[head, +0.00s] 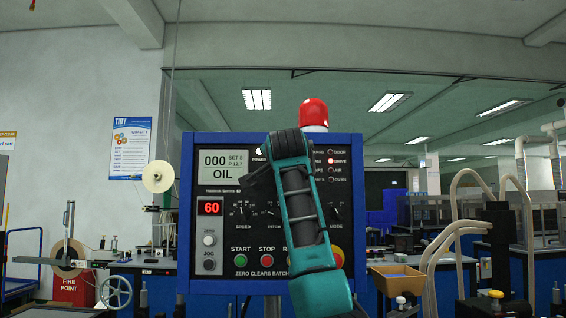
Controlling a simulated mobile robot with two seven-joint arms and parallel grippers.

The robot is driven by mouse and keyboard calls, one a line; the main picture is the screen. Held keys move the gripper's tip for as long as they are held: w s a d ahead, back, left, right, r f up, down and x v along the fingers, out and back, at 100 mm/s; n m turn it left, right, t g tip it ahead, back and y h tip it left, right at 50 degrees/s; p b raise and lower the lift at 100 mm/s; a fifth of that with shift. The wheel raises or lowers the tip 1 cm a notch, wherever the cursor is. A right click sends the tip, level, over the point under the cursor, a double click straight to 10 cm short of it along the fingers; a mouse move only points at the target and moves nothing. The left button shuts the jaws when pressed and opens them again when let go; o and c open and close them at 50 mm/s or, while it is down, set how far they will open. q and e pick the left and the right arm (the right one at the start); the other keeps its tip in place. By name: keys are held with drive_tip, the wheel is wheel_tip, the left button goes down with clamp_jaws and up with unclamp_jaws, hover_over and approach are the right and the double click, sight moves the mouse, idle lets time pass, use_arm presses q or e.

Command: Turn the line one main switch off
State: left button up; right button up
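The blue-framed control panel (188,230) stands upright in the middle of the head view. No switch marked as the line one main switch can be made out. A teal and black arm, apparently my right, rises from the bottom, leaning left across the panel. Its dark gripper (259,174) is in front of the panel near that label; contact and finger opening cannot be told. My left gripper is not in view.
The panel has a display (222,170) reading "000 OIL", a red "60" readout (210,208), a green START button (241,254) and a red STOP button (266,254). A red beacon (314,113) tops it. An orange bin (398,279) and hoses (437,255) stand right.

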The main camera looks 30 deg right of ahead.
clamp_jaws()
idle(0.3)
idle(0.3)
drive_tip(key=n+p, duration=0.2)
drive_tip(key=n, duration=0.4)
drive_tip(key=n+p, duration=0.2)
drive_tip(key=n, duration=0.4)
drive_tip(key=n+p, duration=0.2)
drive_tip(key=n, duration=0.4)
drive_tip(key=shift+w+a+f+p, duration=0.1)
drive_tip(key=shift+w+a+p, duration=0.15)
drive_tip(key=shift+a+p, duration=0.1)
idle(0.3)
unclamp_jaws()
